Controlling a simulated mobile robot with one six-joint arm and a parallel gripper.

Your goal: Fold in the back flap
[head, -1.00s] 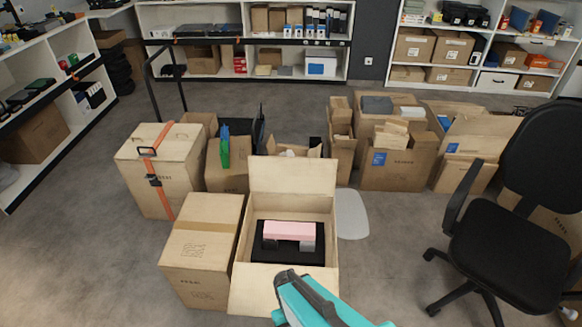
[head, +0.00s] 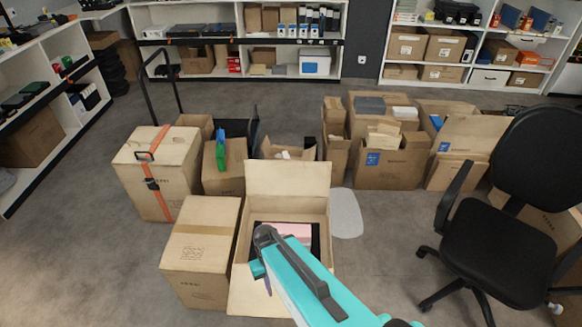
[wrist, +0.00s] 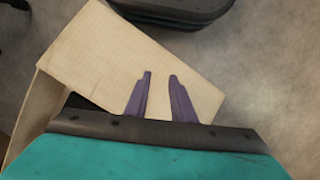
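The open carton (head: 240,250) stands in the front middle. Its back flap (head: 288,178) stands up, leaning slightly back, at the far edge. Its front flap (head: 256,299) hangs outward toward me. A pink item (head: 290,229) on black packing lies inside, partly hidden by my arm. My gripper hangs low over the front part of the carton, mostly hidden behind the teal wrist in the head view. In the wrist view my gripper (wrist: 160,77) has two purple fingers apart with nothing between them. A pale carton panel (wrist: 110,45) lies beyond them; I cannot tell which flap.
A closed carton (head: 200,250) touches the open one's left side. A strapped carton (head: 155,175) and several open cartons stand behind. A pale grey panel (head: 346,213) lies on the floor at right. A black office chair (head: 500,225) stands farther right, with bare floor between.

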